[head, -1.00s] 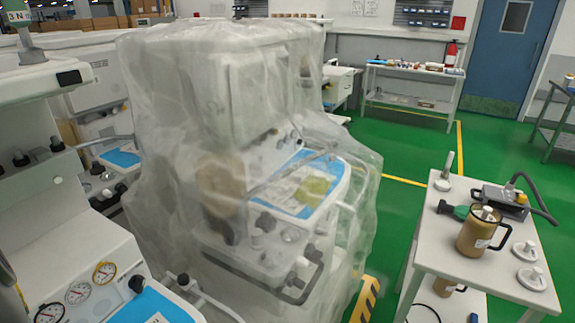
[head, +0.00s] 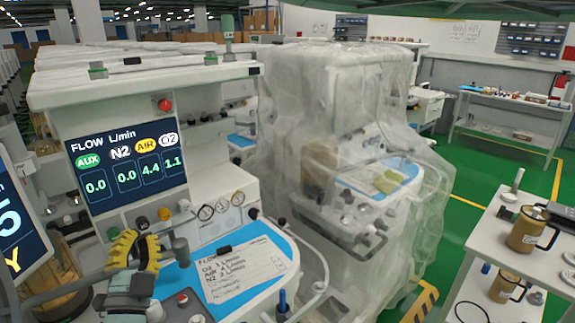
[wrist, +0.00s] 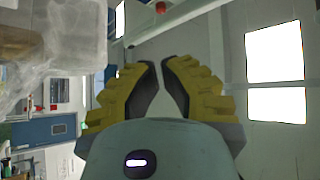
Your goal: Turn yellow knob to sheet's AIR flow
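The cart's yellow knob (head: 165,214) sits in a row under the flow screen (head: 125,165), between a black knob and a white knob. The screen reads AUX 0.0, N2 0.0, AIR 4.4 and O2 1.1. A handwritten sheet (head: 245,270) lies on the blue worktop; it has FLOW lines, but its AIR figure is too small to read surely. My gripper (head: 137,245), with yellow ribbed fingers, is in front of the knob row, below and left of the yellow knob. In the wrist view (wrist: 160,68) its fingertips stand slightly apart with nothing between them.
Pressure gauges (head: 222,207) are right of the knobs. A plastic-covered cart (head: 345,110) stands to the right. A white side table (head: 480,235) holds brown canisters. A second screen (head: 15,225) is at the left edge. Green floor shows at the right.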

